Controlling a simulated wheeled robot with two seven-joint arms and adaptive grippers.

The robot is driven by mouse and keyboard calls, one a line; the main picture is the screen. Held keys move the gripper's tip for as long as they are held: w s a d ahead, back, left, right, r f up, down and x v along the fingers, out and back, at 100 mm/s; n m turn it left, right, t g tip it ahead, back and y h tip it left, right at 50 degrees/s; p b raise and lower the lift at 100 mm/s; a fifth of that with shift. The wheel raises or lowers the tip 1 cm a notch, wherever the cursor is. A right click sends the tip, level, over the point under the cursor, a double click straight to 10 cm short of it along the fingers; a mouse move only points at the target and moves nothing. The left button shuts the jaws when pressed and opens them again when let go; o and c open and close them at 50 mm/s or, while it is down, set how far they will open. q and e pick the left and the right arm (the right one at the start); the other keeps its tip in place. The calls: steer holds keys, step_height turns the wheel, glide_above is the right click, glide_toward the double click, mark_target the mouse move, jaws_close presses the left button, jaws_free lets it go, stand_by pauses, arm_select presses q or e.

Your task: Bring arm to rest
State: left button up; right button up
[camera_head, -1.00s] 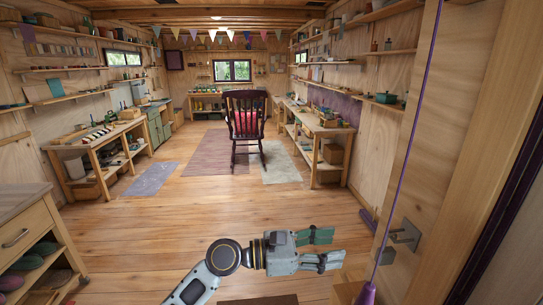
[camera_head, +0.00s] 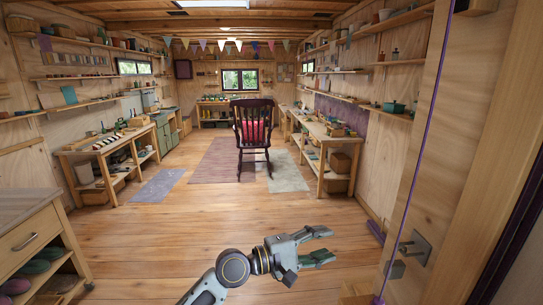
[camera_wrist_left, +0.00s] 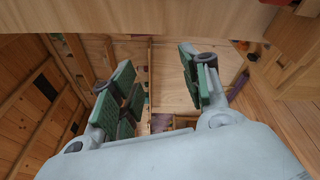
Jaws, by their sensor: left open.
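My left gripper (camera_head: 322,246) is in the lower middle of the head view, reaching in from below and pointing right over the wooden floor. Its fingers are apart, with nothing between them. In the left wrist view the gripper (camera_wrist_left: 162,85) shows its green finger pads wide apart and empty, with planks and shelving beyond. My right gripper is in neither view.
A drawer cabinet (camera_head: 35,235) is at lower left. Workbenches line both walls. A rocking chair (camera_head: 252,128) stands further back. The middle floor is clear.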

arm_select(q)
steer(key=w+a+f+m+t+y, duration=0.75)
steer(key=w+a+f, duration=0.95)
steer(key=w+f, duration=0.3)
steer(key=s+a+f+m+g+y, duration=0.1)
steer(key=a+f+y, duration=0.1)
steer(key=a+f, duration=0.45)
steer(key=s+a+f+m+y, duration=0.15)
steer(key=a+f, duration=0.25)
steer(key=f, duration=0.6)
steer(key=a+f+m+g+y, duration=0.1)
steer(key=a+f+y, duration=0.3)
steer(key=f, duration=0.5)
steer(key=s+a+f+g+y, duration=0.1)
steer(key=s+a+f+g, duration=0.3)
steer(key=s+f, duration=0.9)
steer(key=s+a+f+g+y, duration=0.1)
steer(key=s+a+f, duration=0.5)
steer(key=s+f, duration=0.7)
steer(key=s+d+f+g, duration=0.1)
steer(key=s+f, duration=0.2)
steer(key=s, duration=0.9)
steer(key=s+d+f+g, duration=0.1)
steer(key=s+f+g, duration=0.1)
steer(key=s, duration=1)
steer(key=s+f+n+g, duration=0.1)
steer(key=s+f, duration=0.3)
steer(key=s, duration=0.9)
steer(key=shift+d+f+g, duration=0.4)
steer(key=shift+g, duration=0.25)
